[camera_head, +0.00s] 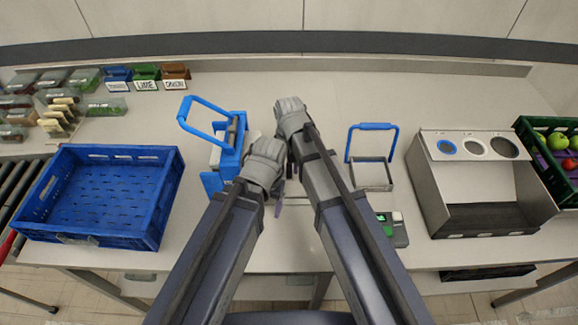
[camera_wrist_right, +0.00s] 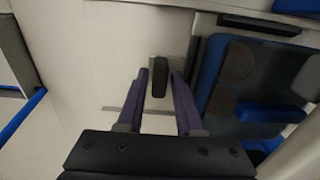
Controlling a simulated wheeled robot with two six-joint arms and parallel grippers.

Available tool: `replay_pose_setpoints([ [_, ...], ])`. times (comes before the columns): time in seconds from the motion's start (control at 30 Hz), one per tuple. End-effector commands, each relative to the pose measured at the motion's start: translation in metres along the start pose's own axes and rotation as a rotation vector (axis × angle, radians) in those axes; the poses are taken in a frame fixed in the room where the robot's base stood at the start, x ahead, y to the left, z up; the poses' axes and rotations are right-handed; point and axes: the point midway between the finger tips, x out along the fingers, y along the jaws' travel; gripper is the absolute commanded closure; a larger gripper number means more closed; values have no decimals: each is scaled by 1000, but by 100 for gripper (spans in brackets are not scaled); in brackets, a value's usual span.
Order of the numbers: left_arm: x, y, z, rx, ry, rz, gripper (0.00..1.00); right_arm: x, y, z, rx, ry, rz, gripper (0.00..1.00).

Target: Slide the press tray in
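The blue press (camera_head: 231,150) with its raised blue handle stands left of centre in the head view, partly hidden by my left arm. I cannot make out how far its tray is out. My right gripper (camera_head: 291,115) is right of the press, its fingers mostly hidden in the head view. In the right wrist view its two purple fingers (camera_wrist_right: 160,92) are apart, with a small dark knob (camera_wrist_right: 159,76) between their tips; contact is not clear. Blue housing with a see-through plate (camera_wrist_right: 255,85) is to the right there. My left gripper (camera_head: 264,165) is beside the press, its fingers hardly visible.
A blue crate (camera_head: 160,205) stands left of the press. A blue-handled metal frame (camera_head: 372,172), a small green-screened device (camera_head: 398,232) and a grey bin box (camera_head: 432,185) stand to the right. Labelled containers (camera_head: 146,78) line the back left. The back middle counter is clear.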

Motion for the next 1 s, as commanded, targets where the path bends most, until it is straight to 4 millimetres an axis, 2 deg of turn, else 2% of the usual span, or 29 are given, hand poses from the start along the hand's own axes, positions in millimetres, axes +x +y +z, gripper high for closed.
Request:
replay_pose_setpoints([
  [0.6,-70,-7,4,1,0,0,22,-71,0,0,0,0,0,65],
  [0.73,-76,-7,4,2,0,0,22,-76,0,0,0,0,0,65],
  [1.0,-75,-7,4,1,0,0,22,-75,0,0,0,0,0,65],
])
